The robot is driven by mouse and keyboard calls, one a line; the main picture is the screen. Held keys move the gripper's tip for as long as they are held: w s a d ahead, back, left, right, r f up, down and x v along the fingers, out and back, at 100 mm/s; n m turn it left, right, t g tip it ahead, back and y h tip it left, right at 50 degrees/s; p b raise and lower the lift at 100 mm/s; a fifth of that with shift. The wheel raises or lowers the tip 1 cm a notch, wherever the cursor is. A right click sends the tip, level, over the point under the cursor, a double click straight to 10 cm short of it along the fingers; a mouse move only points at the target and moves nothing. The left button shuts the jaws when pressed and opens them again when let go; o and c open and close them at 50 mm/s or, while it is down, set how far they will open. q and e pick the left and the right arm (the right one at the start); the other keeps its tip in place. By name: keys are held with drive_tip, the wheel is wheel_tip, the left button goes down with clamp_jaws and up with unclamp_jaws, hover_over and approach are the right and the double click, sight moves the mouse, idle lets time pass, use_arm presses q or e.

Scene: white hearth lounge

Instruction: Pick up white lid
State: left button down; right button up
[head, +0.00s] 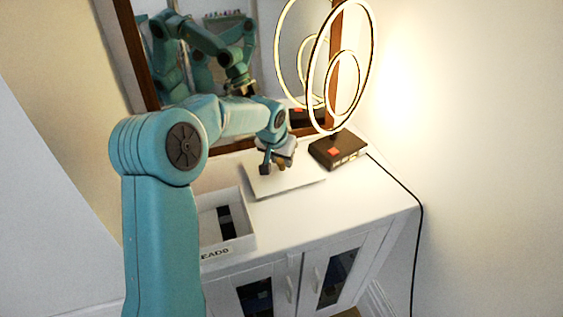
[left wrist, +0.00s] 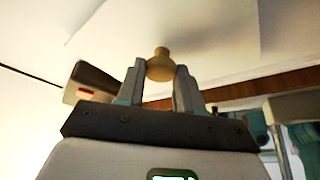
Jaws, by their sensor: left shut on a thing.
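The white lid (head: 297,185) is a flat, thin panel over the top of the white cabinet, below my left gripper. I cannot tell whether it rests on the cabinet or hangs just above it. In the left wrist view the lid (left wrist: 190,22) fills the upper middle, with a tan round knob (left wrist: 160,66) on it. My left gripper (head: 277,163) is shut on this knob, which shows between its two fingertips in the left wrist view (left wrist: 160,80). The hand hides part of the lid in the head view. My right gripper is not in view.
An open white box (head: 247,240) with dark contents and partly hidden lettering stands front left of the lid. A ring lamp on a dark base (head: 338,150) stands behind right, its cord trailing right. A framed mirror (head: 262,60) stands behind. The cabinet's front right top (head: 350,205) is clear.

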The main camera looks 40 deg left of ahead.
sight(282, 162)
use_arm(q)
wheel_tip(282, 162, up, 6)
drive_tip(key=shift+d+r, duration=0.1)
drive_tip(key=shift+r, duration=0.05)
drive_tip(key=s+d+m+b, duration=0.1)
drive_tip(key=s+d, duration=0.3)
drive_tip(key=d, duration=0.5)
drive_tip(key=s+d+m+b, duration=0.1)
drive_tip(key=s+d, duration=0.3)
drive_tip(key=d, duration=0.4)
drive_tip(key=shift+s+d+r+h+b, duration=0.35)
drive_tip(key=shift+s+d+h+b, duration=0.05)
drive_tip(key=shift+b, duration=0.3)
